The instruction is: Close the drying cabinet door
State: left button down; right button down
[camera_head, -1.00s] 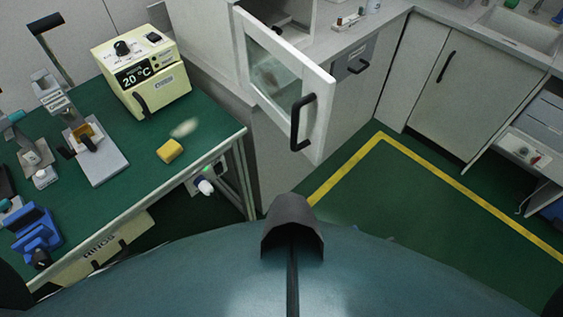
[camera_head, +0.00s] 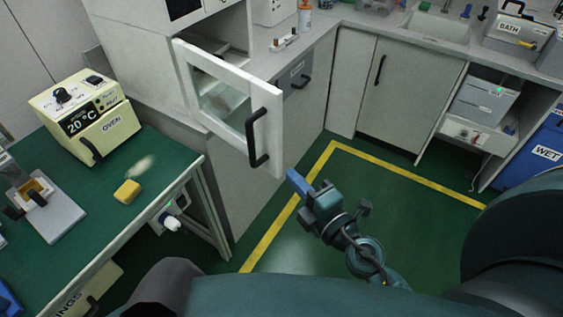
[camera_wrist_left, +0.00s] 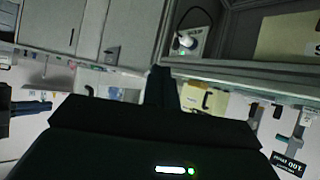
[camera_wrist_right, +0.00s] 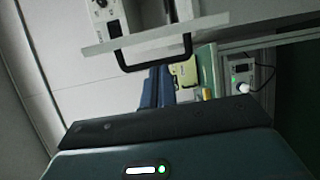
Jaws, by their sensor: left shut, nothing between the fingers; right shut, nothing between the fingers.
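The drying cabinet door (camera_head: 228,95) is a white-framed glass panel. It stands open, swung out from the cabinet (camera_head: 228,32), whose inside shows behind it. Its black bar handle (camera_head: 257,138) is on the free edge, facing the room. My right gripper (camera_head: 294,181) is shut and empty, below and to the right of the handle, apart from the door. In the right wrist view the door's edge and handle (camera_wrist_right: 155,66) lie just beyond the blue fingers (camera_wrist_right: 157,88). My left gripper is out of the head view; the left wrist view shows its dark fingers (camera_wrist_left: 162,86) shut and empty.
A green-topped table (camera_head: 95,195) with a cream oven (camera_head: 85,115) and a yellow block (camera_head: 127,191) stands at left. A counter (camera_head: 385,28) runs along the back. The green floor (camera_head: 400,205) with yellow tape is open right of the door.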

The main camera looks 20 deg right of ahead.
aim_at(272, 153)
jog(key=p+x, duration=0.1)
jog(key=x, duration=0.7)
jog(key=shift+w+p, duration=0.15)
jog(key=shift+p, duration=0.25)
jog(key=shift+w+a, duration=0.15)
jog(key=shift+w, duration=0.35)
